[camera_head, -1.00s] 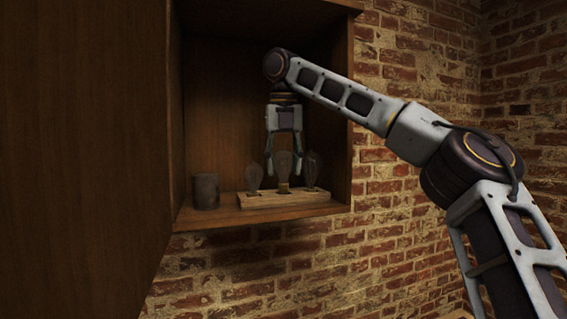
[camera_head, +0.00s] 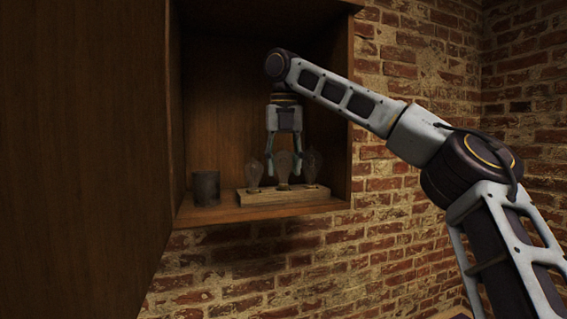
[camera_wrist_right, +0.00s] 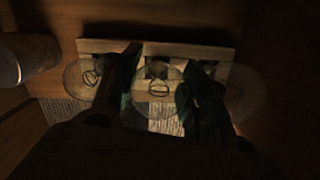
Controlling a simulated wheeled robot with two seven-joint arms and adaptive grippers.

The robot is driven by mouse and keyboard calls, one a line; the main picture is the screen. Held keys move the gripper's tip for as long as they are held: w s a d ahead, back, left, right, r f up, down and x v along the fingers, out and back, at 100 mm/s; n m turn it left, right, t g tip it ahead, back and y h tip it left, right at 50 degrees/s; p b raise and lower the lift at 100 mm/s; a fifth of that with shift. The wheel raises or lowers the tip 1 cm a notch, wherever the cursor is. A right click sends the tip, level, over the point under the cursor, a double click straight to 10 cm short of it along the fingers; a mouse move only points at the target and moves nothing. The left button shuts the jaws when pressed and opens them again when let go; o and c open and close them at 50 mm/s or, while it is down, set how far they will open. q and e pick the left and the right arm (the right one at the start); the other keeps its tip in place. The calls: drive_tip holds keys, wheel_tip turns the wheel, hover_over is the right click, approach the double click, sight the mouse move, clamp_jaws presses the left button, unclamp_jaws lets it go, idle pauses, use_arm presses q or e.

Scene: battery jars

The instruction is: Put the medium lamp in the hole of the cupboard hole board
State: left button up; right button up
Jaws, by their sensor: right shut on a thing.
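The wooden hole board (camera_head: 262,197) lies on the cupboard floor with three clear glass lamps in a row on it. The left lamp (camera_head: 254,174) and right lamp (camera_head: 312,164) stand upright at its two ends. The middle lamp (camera_head: 283,167) is upright between the fingers of my right gripper (camera_head: 284,174), which is shut on it from above. In the right wrist view the middle lamp (camera_wrist_right: 157,84) shows between the two dark fingers. Its base and the hole under it are hard to make out. Which lamp is the medium one by size is unclear. My left gripper is out of view.
A dark grey cylindrical jar (camera_head: 206,188) stands left of the board, and also shows in the right wrist view (camera_wrist_right: 28,57). The cupboard's side wall (camera_head: 342,130) is close on the right. A large wooden panel (camera_head: 85,150) fills the left.

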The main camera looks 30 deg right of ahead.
drive_tip(key=shift+f, duration=0.15)
drive_tip(key=o, duration=1.2)
drive_tip(key=shift+r, duration=0.2)
drive_tip(key=shift+s+a+r, duration=0.1)
drive_tip(key=shift+s+r, duration=0.1)
drive_tip(key=shift+r, duration=1.6)
drive_tip(key=shift+s+a+r, duration=0.1)
drive_tip(key=shift+s+r, duration=0.1)
drive_tip(key=shift+r, duration=1.55)
